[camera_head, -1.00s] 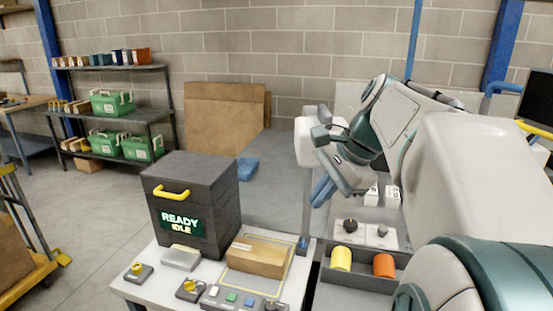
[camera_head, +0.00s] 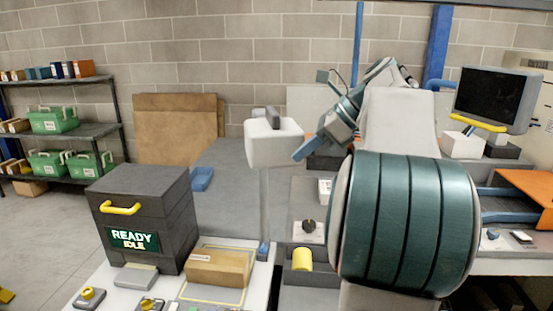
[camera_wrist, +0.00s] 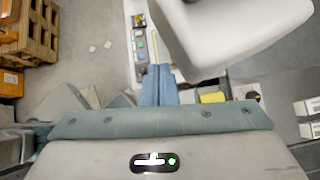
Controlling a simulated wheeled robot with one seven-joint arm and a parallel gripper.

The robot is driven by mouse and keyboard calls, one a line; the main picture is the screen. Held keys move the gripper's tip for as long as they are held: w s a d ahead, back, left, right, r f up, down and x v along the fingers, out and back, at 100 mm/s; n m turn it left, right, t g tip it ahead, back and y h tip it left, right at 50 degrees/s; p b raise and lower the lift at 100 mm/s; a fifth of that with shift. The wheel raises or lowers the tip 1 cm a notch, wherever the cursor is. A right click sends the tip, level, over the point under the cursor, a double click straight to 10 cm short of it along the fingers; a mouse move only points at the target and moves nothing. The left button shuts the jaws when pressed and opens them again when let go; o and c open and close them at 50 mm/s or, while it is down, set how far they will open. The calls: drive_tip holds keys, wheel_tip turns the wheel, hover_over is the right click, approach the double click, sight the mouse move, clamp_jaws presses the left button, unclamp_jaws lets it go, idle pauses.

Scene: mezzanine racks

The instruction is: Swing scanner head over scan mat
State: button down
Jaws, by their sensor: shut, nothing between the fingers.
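The scanner head (camera_head: 273,145) is a white block with a grey handle (camera_head: 268,119) on top, carried on a thin pale post (camera_head: 264,205) at the table's right edge. It also fills the upper right of the wrist view (camera_wrist: 235,35). The scan mat (camera_head: 209,293) is a yellow-outlined patch on the white table, with a cardboard box (camera_head: 219,267) lying on it. The head stands at the post, to the right of the mat. My gripper (camera_head: 299,155) has its blue fingers shut and empty just right of the head; contact cannot be told. The fingers show in the wrist view (camera_wrist: 158,85).
A dark READY IDLE unit (camera_head: 145,215) with a yellow handle stands left of the box. A yellow cylinder (camera_head: 302,259) sits in a bin to the right. A monitor (camera_head: 495,98) stands at far right. Buttons line the table front.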

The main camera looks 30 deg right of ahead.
sight(276, 156)
drive_tip(key=w+a, duration=0.1)
drive_tip(key=a+f, duration=0.1)
drive_tip(key=w+a, duration=0.1)
drive_tip(key=a, duration=0.1)
drive_tip(key=shift+w+f+p, duration=0.35)
drive_tip(key=shift+f, duration=0.05)
drive_tip(key=shift+w+a, duration=0.25)
drive_tip(key=shift+a, duration=0.2)
drive_tip(key=shift+r, duration=0.1)
drive_tip(key=shift+w+a+r, duration=0.1)
drive_tip(key=shift+a, duration=0.05)
idle(1.2)
